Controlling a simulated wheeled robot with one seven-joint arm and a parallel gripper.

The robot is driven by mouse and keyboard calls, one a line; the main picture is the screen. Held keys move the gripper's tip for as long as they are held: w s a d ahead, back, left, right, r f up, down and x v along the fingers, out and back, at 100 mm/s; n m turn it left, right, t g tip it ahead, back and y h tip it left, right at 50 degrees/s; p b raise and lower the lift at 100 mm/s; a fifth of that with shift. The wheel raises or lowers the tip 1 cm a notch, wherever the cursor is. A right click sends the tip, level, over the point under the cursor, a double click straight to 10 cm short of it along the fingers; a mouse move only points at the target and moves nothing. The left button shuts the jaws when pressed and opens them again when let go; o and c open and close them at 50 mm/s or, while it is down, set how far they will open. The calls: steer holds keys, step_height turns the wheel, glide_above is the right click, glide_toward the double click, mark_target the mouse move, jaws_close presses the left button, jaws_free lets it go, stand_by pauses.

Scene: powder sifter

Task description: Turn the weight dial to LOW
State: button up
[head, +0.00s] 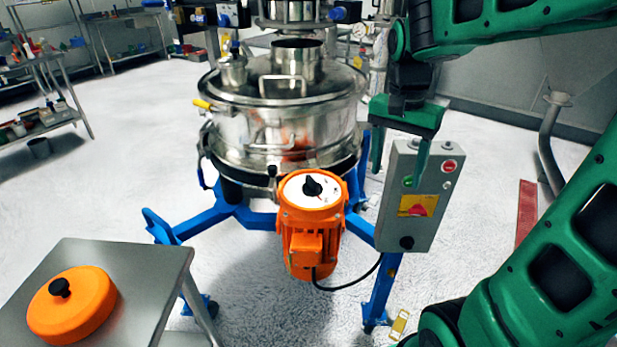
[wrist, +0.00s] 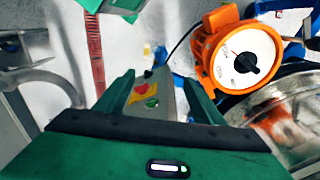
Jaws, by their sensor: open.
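The weight dial (head: 312,188) is a black pointer knob on a white disc on top of the orange motor (head: 311,238). In the wrist view the black knob (wrist: 244,62) sits on the white face right of centre, with small marks too small to read. In the head view the pointer tip is toward the upper left of the disc. My green gripper (head: 416,150) is in front of the grey control box, up and right of the dial and apart from it. In the wrist view its two fingers (wrist: 160,95) are spread, with nothing between them but the box beyond.
The steel sifter drum (head: 270,135) stands on a blue frame (head: 225,212) behind the motor. The grey control box (head: 412,195) with buttons is right of the motor. A steel table (head: 150,262) with an orange lid (head: 72,305) is at lower left. A black cable (head: 350,284) hangs below.

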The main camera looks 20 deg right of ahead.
steer(key=w+a+m, duration=0.2)
steer(key=w+a, duration=0.4)
steer(key=w, duration=0.2)
steer(key=m, duration=0.3)
glide_above(310, 181)
steer(key=shift+y, duration=0.4)
step_height(310, 181, down, 10)
steer(key=shift+r, duration=0.1)
steer(key=c, duration=1)
